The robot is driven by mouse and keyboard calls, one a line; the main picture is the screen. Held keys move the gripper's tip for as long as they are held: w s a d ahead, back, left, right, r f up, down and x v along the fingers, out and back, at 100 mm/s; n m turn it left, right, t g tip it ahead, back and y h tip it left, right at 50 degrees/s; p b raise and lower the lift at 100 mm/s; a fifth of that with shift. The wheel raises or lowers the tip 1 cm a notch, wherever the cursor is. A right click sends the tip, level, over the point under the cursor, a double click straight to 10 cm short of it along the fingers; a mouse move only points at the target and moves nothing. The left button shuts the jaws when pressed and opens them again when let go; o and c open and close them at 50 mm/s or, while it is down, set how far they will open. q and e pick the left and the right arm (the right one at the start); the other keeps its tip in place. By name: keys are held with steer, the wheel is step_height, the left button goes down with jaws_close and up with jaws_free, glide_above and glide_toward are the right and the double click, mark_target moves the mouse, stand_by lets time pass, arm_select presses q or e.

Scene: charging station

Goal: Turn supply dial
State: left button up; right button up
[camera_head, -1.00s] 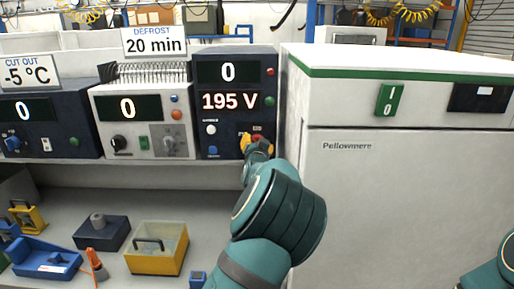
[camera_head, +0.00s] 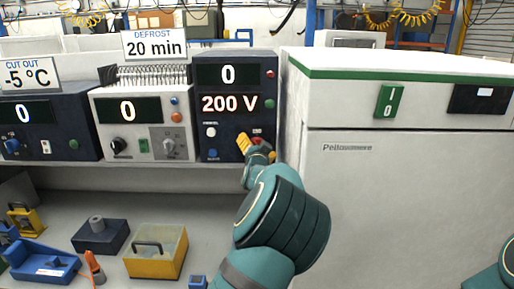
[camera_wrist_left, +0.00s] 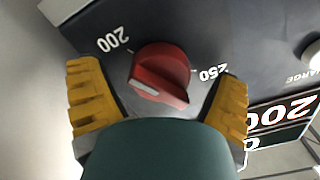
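The supply dial is a red knob (camera_wrist_left: 160,75) with a white mark on its bar, on the dark supply unit (camera_head: 203,72). Printed marks 200 and 250 stand around it in the left wrist view. The unit's lower display (camera_head: 229,103) reads 200 V and its upper one reads 0. My left gripper (camera_head: 258,147) is at the dial, at the unit's lower right. In the left wrist view its yellow fingers (camera_wrist_left: 158,82) are open on either side of the knob, with gaps between them and it. My right gripper is out of view.
A white Pellowmere cabinet (camera_head: 390,200) stands close on the right of the supply unit. A white unit (camera_head: 143,140) stands on the left. Below the shelf are a yellow box (camera_head: 155,262), a dark block (camera_head: 88,238) and a blue tray (camera_head: 45,268).

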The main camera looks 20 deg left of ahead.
arm_select(q)
steer(key=shift+s, duration=0.1)
steer(key=v, duration=1.2)
stand_by(0.4)
